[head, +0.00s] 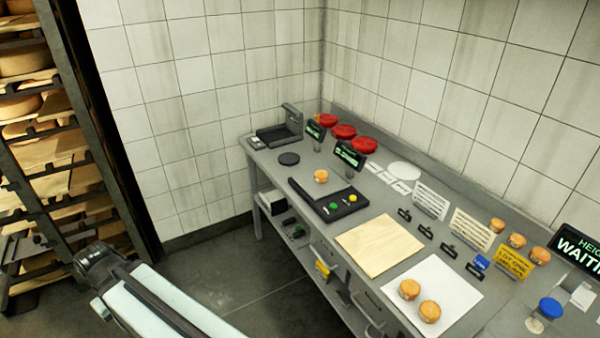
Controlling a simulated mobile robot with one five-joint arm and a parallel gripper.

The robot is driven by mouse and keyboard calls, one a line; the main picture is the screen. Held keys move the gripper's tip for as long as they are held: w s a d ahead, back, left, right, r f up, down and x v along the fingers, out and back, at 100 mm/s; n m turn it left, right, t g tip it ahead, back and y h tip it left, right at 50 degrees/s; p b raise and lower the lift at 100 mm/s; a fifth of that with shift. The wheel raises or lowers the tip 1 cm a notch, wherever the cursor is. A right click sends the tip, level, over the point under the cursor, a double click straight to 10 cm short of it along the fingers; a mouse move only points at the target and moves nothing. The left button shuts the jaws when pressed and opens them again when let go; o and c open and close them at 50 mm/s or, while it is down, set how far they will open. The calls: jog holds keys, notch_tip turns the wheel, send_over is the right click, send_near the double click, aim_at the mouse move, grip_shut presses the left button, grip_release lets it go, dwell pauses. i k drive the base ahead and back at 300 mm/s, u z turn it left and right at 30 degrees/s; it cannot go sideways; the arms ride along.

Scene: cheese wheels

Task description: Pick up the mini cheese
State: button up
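Several small orange cheeses are on the grey table. One mini cheese (321,176) stands alone behind the black device with green and yellow buttons. Two more, a left one (409,289) and a right one (430,311), sit close together on a white sheet (447,277). Three others stand in a row at the back right: the left (497,225), the middle (516,240) and the right (540,255). I cannot tell which one the task means. Part of my arm shows at the lower left, away from the table. I cannot make out my gripper.
The table holds a black button device (330,200), a wooden board (380,246), a scale (279,132), red rounds (344,131), small signs and a blue-topped item (550,308). A tall rack of large cheeses (25,60) stands left. Floor between rack and table is clear.

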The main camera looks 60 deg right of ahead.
aim_at(321, 175)
jog(key=i, duration=1.25)
jog(key=z, duration=0.45)
